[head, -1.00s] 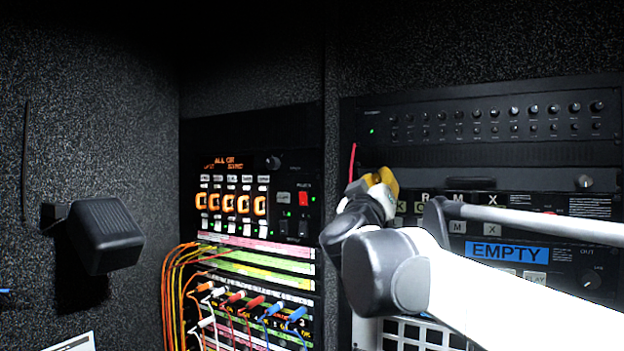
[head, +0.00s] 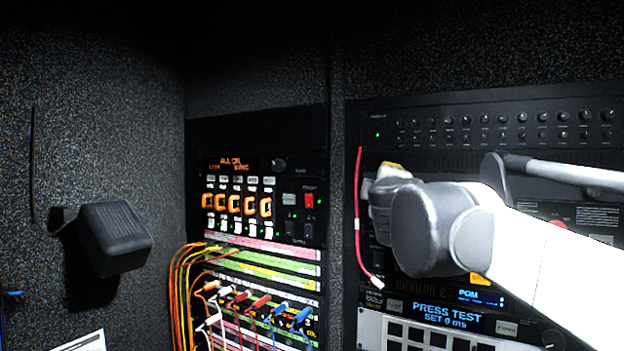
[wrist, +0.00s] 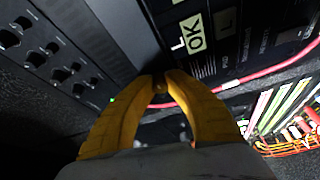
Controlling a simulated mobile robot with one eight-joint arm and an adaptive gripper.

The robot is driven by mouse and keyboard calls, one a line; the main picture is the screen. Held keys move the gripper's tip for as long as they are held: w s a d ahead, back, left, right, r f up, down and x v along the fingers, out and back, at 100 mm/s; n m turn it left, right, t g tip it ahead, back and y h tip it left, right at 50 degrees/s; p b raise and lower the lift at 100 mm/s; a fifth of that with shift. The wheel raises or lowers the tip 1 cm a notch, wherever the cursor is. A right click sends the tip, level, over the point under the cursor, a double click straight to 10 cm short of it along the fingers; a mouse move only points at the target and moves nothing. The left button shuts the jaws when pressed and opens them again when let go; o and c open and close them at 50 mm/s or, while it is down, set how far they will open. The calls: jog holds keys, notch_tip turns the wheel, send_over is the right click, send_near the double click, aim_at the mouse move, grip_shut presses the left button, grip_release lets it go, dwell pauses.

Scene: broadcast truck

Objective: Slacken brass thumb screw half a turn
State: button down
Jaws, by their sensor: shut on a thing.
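My gripper (wrist: 160,88) has yellow fingers that converge at their tips, against the dark rack front in the wrist view. The tips are shut on a small piece that is mostly hidden between them; it appears to be the brass thumb screw (wrist: 159,84). Its turn angle cannot be read. In the head view only a bit of my gripper's yellow (head: 392,167) shows past my wrist, just below the knob-row panel. The screw is hidden there.
A knob-row panel (head: 480,132) runs above my gripper. A red cable (head: 358,220) hangs just left of it and crosses the wrist view. A patch bay with coloured plugs (head: 250,302) stands lower left. A black box (head: 113,238) juts from the left wall.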

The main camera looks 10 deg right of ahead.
jog(key=n+g, duration=0.1)
jog(key=n, duration=0.1)
jog(key=n+p, duration=0.1)
jog(key=n, duration=0.1)
jog(key=shift+r+g+y, duration=0.2)
jog(key=shift+g+y, duration=0.2)
jog(key=n+g+p, duration=0.2)
jog(key=n, duration=0.2)
jog(key=shift+a+n, duration=0.1)
jog(key=shift+n, duration=0.2)
jog(key=n+g+h+p, duration=0.1)
jog(key=n+g, duration=0.1)
jog(key=n, duration=0.1)
jog(key=shift+n+g+h+p, duration=0.3)
jog(key=shift+n+g+h, duration=0.5)
jog(key=shift+n, duration=0.8)
jog(key=c, duration=1.3)
grip_release()
jog(key=shift+w+f, duration=0.1)
jog(key=v, duration=1.2)
